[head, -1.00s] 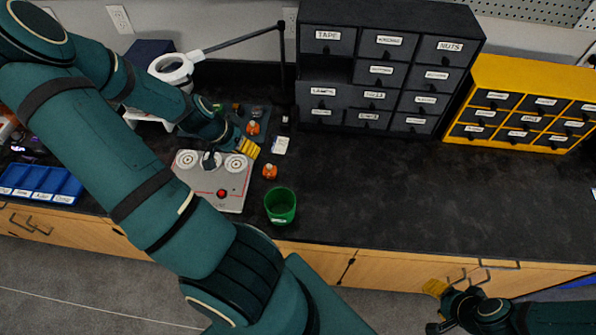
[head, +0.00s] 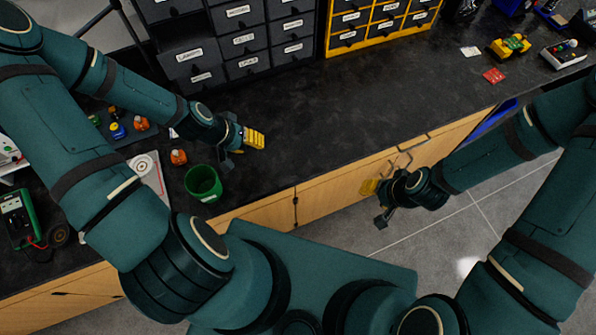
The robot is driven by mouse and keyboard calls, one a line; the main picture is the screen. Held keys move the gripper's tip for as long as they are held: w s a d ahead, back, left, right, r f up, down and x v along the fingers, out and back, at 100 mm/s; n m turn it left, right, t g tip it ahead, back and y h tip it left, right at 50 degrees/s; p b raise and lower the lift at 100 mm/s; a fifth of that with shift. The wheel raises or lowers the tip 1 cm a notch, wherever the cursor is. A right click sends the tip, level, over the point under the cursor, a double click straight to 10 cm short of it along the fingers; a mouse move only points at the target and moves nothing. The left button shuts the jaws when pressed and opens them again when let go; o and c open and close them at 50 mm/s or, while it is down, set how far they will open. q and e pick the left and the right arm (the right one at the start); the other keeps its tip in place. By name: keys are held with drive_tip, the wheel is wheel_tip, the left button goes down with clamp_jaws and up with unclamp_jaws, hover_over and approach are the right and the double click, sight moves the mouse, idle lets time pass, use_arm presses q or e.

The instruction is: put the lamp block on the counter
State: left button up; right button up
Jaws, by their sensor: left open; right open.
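No block in the head view can be identified for certain as the lamp block. A small orange block (head: 178,157) stands on the black counter (head: 330,115), left of my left gripper. Another orange block (head: 141,124) and a blue piece with a yellow top (head: 117,130) sit on a dark tray farther left. My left gripper (head: 247,147) has yellow finger pads and is open just above the counter, with nothing seen between its fingers. My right gripper (head: 376,203) is open and empty over the floor, in front of the counter's edge.
A green cup (head: 203,182) stands near the counter's front edge. A white board with round dials (head: 146,166) is partly hidden by my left arm. Grey drawers (head: 240,40) and a yellow drawer unit (head: 372,24) line the back. The counter's middle is clear.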

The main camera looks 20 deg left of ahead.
use_arm(q)
drive_tip(key=shift+m+g+y, duration=0.5)
drive_tip(key=shift+m+g, duration=0.2)
drive_tip(key=shift+g, duration=0.2)
drive_tip(key=s+d+f, duration=0.1)
drive_tip(key=d, duration=0.4)
drive_tip(key=s+d+f, duration=0.1)
drive_tip(key=d, duration=0.4)
drive_tip(key=s+d+f, duration=0.1)
drive_tip(key=d, duration=0.4)
drive_tip(key=shift+s, duration=0.1)
